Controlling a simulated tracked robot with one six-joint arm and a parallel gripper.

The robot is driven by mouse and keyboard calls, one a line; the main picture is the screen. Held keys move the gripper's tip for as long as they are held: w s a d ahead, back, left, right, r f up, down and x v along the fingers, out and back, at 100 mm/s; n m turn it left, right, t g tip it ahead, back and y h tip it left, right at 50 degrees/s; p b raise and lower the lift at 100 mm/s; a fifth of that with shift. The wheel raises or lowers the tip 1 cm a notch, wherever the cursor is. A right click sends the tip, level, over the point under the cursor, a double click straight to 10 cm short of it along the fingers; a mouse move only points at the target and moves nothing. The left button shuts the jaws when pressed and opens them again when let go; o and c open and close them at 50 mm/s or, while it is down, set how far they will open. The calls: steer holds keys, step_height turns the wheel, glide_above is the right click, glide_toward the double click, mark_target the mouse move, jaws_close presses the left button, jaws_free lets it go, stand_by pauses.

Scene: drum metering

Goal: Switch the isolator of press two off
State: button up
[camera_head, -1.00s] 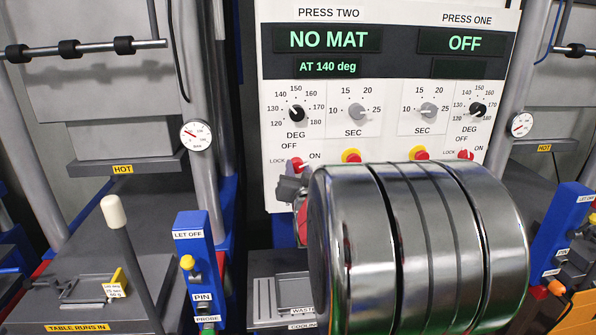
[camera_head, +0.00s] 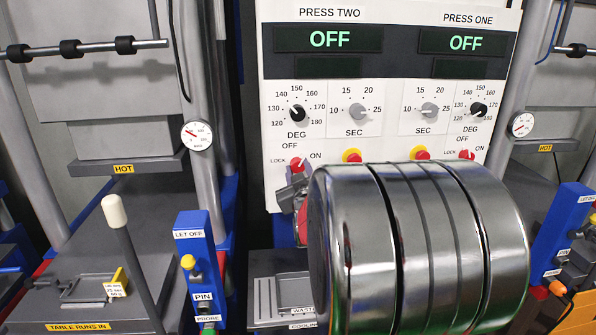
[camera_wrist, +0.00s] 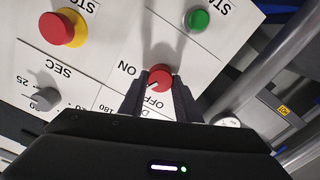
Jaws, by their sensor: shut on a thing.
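The red isolator knob of press two (camera_head: 296,164) sits on the white panel under the PRESS TWO column, between the LOCK, OFF and ON marks. My gripper (camera_wrist: 164,84) is shut on this knob in the wrist view, one finger on each side. In the head view my gripper (camera_head: 294,186) shows just below the knob, partly hidden by my arm. The press two display (camera_head: 329,39) reads OFF, and the smaller display under it is blank.
The press one display (camera_head: 464,42) also reads OFF. A yellow-collared red button (camera_head: 352,155) sits right of the knob; a green button (camera_wrist: 197,20) shows in the wrist view. A dial gauge (camera_head: 197,135) and a steel column stand to the left.

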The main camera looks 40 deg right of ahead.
steer(key=n, duration=0.4)
steer(key=shift+a+n, duration=0.15)
steer(key=shift+n, duration=0.25)
steer(key=n, duration=0.4)
steer(key=shift+w+a+f+n, duration=0.1)
steer(key=shift+f+n, duration=0.05)
steer(key=shift+n, duration=0.25)
steer(key=o, duration=1)
steer(key=shift+o, duration=0.2)
